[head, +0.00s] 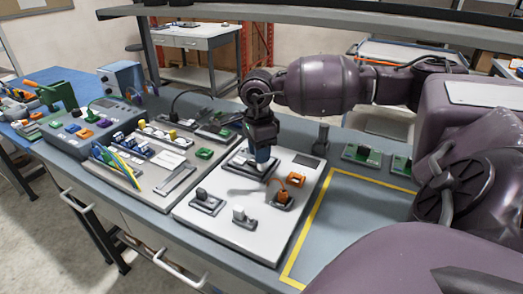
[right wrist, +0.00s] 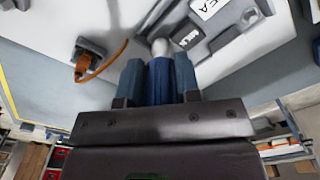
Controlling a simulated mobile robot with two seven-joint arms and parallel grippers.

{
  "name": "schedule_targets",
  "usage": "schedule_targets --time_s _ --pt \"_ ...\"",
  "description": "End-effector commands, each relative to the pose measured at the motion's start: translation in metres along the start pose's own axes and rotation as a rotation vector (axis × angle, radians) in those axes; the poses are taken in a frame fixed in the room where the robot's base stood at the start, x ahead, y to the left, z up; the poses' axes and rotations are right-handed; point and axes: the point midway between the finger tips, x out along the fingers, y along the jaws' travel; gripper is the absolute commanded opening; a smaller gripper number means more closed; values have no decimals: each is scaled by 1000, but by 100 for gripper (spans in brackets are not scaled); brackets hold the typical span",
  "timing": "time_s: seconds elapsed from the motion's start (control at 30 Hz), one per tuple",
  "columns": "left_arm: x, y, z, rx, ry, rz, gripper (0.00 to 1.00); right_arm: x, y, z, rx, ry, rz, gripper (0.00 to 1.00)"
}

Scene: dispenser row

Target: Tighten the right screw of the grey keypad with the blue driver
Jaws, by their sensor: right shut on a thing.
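My right gripper (head: 262,142) points down over the white board and is shut on the blue driver (head: 263,156). In the right wrist view the driver (right wrist: 159,78) sits between the two fingers, with a pale rounded end showing beyond them. A dark-framed device with a pale face (head: 240,165) lies just under and left of the driver; I cannot tell surely whether it is the grey keypad. The right screw is hidden or too small to see. I cannot tell whether the driver touches anything. My left gripper is not in view.
The white board (head: 225,232) also carries an orange block (head: 295,180), a socket with an orange cable (head: 281,200) and small switches (head: 206,201). A crowded panel (head: 150,180) stands to the left. The yellow-outlined area (head: 350,225) to the right looks clear.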

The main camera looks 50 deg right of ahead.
Motion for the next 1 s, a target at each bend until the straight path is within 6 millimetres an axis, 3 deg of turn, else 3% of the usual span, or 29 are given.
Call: schedule_targets --time_s 0.3,0.57,1.0 --pt "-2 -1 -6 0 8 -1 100 -1 -2 -1 315 0 4 0" --pt "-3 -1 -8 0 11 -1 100 0 -2 -1 423 0 6 0" --pt "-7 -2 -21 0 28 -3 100 -1 -4 -2 884 -2 14 0"
